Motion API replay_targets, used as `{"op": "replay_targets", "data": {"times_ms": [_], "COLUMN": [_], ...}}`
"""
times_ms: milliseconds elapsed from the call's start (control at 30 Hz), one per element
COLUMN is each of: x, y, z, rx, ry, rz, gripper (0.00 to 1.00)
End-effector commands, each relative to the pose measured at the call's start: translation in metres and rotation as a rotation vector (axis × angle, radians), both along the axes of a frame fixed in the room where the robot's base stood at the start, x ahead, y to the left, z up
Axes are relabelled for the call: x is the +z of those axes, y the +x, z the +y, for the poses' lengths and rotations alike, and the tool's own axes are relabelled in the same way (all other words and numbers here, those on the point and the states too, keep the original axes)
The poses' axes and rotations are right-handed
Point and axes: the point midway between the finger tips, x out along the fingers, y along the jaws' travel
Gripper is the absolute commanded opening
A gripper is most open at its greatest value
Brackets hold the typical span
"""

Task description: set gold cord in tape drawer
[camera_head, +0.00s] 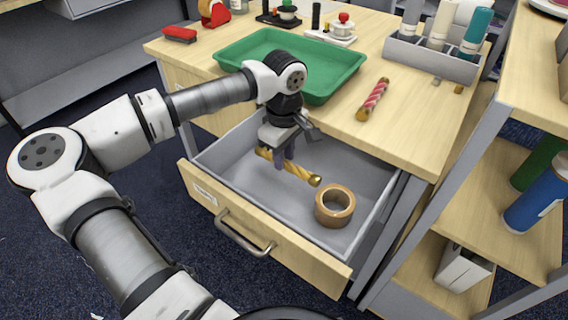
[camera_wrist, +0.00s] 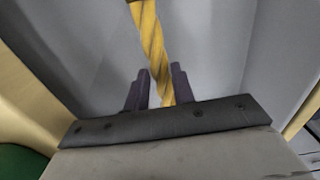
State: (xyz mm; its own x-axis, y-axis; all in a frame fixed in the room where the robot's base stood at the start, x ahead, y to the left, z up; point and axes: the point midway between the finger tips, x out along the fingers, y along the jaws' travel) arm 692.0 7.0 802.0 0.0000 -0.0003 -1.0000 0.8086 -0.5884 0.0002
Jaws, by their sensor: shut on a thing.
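The gold cord (camera_head: 297,170) is a twisted yellow rod with a darker gold end cap. My gripper (camera_head: 283,160) is shut on it, with the jaws pointing down inside the open drawer. In the wrist view the gold cord (camera_wrist: 150,45) runs up from between the two dark fingers of my gripper (camera_wrist: 157,90). The tape drawer (camera_head: 222,205) is pulled out, with a grey inside and a wooden front. A roll of brown tape (camera_head: 334,206) lies in it, near the cord's right end. I cannot tell whether the cord touches the drawer floor.
The tabletop above holds a green tray (camera_head: 340,80), a red-and-white cord (camera_head: 373,99), a red brush (camera_head: 179,34) and a grey holder with rolls (camera_head: 430,58). A shelf with blue and green cylinders stands at the right. The drawer's front left floor is clear.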

Motion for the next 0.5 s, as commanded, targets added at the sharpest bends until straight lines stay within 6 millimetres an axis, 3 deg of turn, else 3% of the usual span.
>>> {"op": "replay_targets", "data": {"times_ms": [200,500], "x": [-0.032,-0.035], "y": [0.000,0.000], "z": [-0.001,0.000], "rx": [-0.001,0.000], "ry": [-0.002,0.000], "rz": [0.003,0.000], "gripper": [0.01,0.01]}}
